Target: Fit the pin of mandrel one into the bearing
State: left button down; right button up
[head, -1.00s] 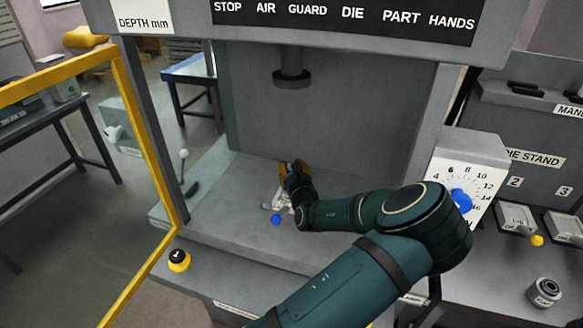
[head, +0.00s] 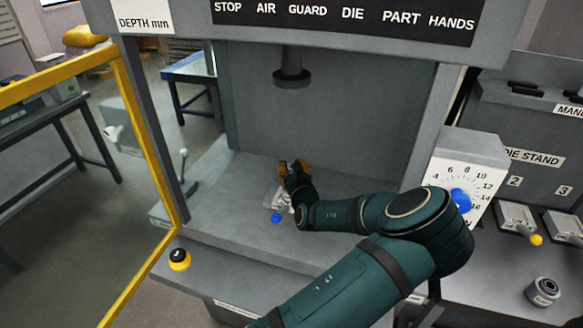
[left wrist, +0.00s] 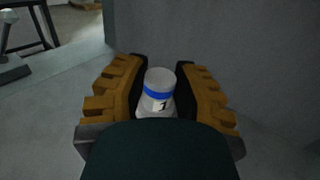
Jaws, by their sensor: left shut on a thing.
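Mandrel one (left wrist: 160,88), a pale grey cylinder with a blue band and a label "1", stands between the orange-padded fingers of my left gripper (left wrist: 158,95). The gripper is shut on it, and the wrist housing hides its lower end. In the head view my left gripper (head: 293,166) is low over the press bed, its hand hiding most of the mandrel. A light grey piece (head: 277,199) with a blue knob (head: 277,218) sits on the bed beside the hand. I cannot make out the bearing or the pin there. My right gripper is not in view.
The press ram (head: 292,76) hangs above the bed (head: 240,185). A yellow guard frame (head: 147,140) stands open at left. On the right are a dial (head: 468,180), numbered die stand slots (head: 515,216) and a loose grey cylinder (head: 543,291).

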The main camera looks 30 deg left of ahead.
pick_arm(q)
jog(key=shift+f+b, duration=0.65)
jog(key=shift+f, duration=0.35)
jog(key=c, duration=0.7)
grip_release()
jog(key=v, duration=1.2)
jog(key=shift+s, duration=0.1)
